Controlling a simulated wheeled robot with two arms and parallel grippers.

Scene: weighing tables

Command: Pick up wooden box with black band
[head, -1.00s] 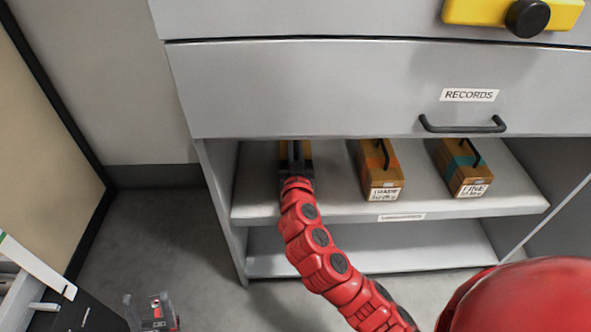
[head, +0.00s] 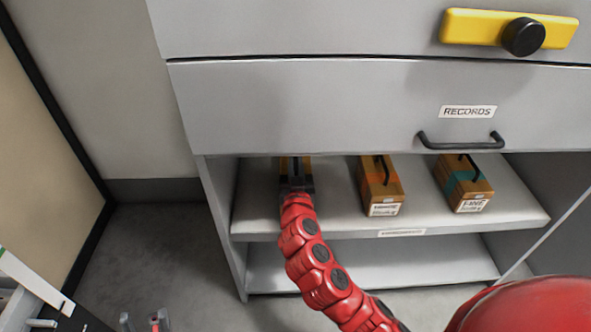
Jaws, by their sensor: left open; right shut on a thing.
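A wooden box (head: 284,166) stands at the left of the upper shelf, under the drawer. My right gripper (head: 296,178), on the red arm, reaches in from the front and is shut on it, seemingly at its top handle. The gripper and the drawer edge hide most of this box, so its band cannot be made out clearly. Two similar boxes with black handles stand to its right: one with an orange band (head: 381,177) and one with a teal band (head: 463,178). My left gripper (head: 143,322) is open and empty at the bottom left, partly cut off.
The grey drawer (head: 320,110) marked RECORDS overhangs the upper shelf (head: 335,218) closely. A bare lower shelf (head: 400,268) lies below. A yellow bar with a black knob (head: 523,37) is at the top right. Grey floor (head: 150,255) is clear at the left.

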